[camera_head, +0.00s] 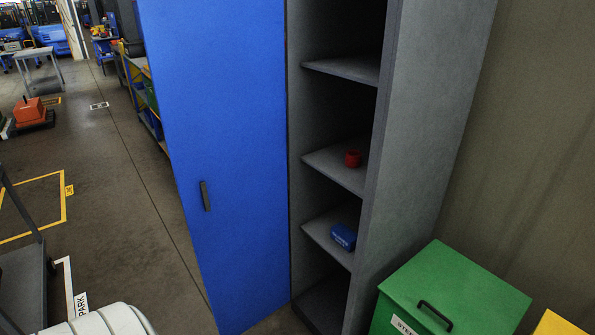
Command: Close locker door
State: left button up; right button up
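The locker (425,120) is a tall grey cabinet in the middle of the head view, with its open front showing several shelves. Its blue door (235,130) stands wide open, swung out to the left of the opening. A dark vertical handle (205,196) sits on the door near its left, free edge. A red cup-like object (352,158) stands on one shelf, and a blue box (343,236) lies on the shelf below. Neither of my grippers is in view, and nothing visible touches the door.
A green lidded box (450,290) with a dark handle stands right of the locker, near the wall. A dark cart (25,285) is at the lower left. A table (38,55) and a low orange machine (30,112) are farther off. Bare floor (130,200) lies left of the door.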

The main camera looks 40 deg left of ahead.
aim_at(217, 68)
jog(key=j+z, duration=0.4)
jog(key=j, duration=0.3)
jog(key=k+j+z, duration=0.1)
jog(key=j+z, duration=0.35)
jog(key=j, duration=0.2)
jog(key=k+j, duration=0.1)
jog(key=j, duration=0.4)
jog(key=k+j, duration=0.1)
jog(key=j, duration=0.45)
jog(key=k+j, duration=0.1)
jog(key=j, duration=0.4)
jog(key=k+j, duration=0.15)
jog(key=j, duration=0.35)
jog(key=k+j, duration=0.1)
jog(key=j, duration=0.45)
jog(key=k+j, duration=0.1)
jog(key=j, duration=0.4)
jog(key=k+j, duration=0.1)
jog(key=j, duration=0.4)
